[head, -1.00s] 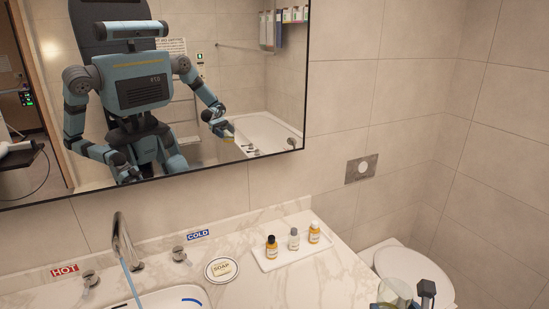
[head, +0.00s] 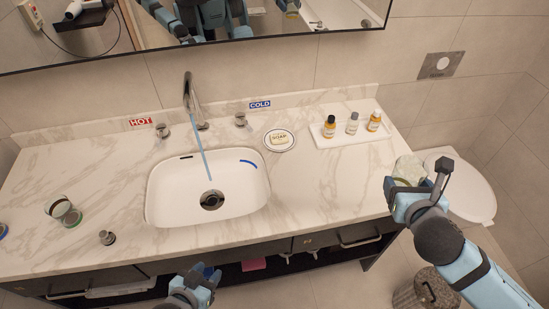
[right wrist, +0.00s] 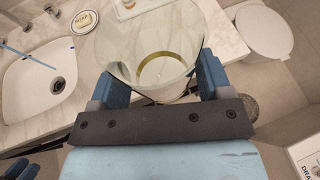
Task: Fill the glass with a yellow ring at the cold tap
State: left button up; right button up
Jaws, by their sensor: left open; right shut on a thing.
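The glass with a yellow ring (right wrist: 160,62) is clear and looks empty in the right wrist view; its ring circles it near the base. My right gripper (head: 405,185) is shut on this glass (head: 409,168) beyond the right end of the counter, in front of the toilet. The cold tap knob (head: 240,119) stands on the counter below the blue COLD label (head: 260,104). A blue stream runs from the curved spout (head: 188,90) into the white basin (head: 165,205). My left gripper (head: 207,272) is open and empty in front of the counter.
The hot tap knob (head: 162,130) is left of the spout. A soap dish (head: 279,140) and a tray of small bottles (head: 322,138) stand to the right. A glass with a green ring (head: 62,209) stands at the left. The right front counter is clear.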

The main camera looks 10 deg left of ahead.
aim_at(240, 118)
jog(key=i+j+u, duration=0.15)
jog(key=u, duration=0.35)
jog(key=i+j+u, duration=0.15)
jog(key=u, duration=0.3)
jog(key=i+j, duration=0.1)
jog(key=i, duration=0.05)
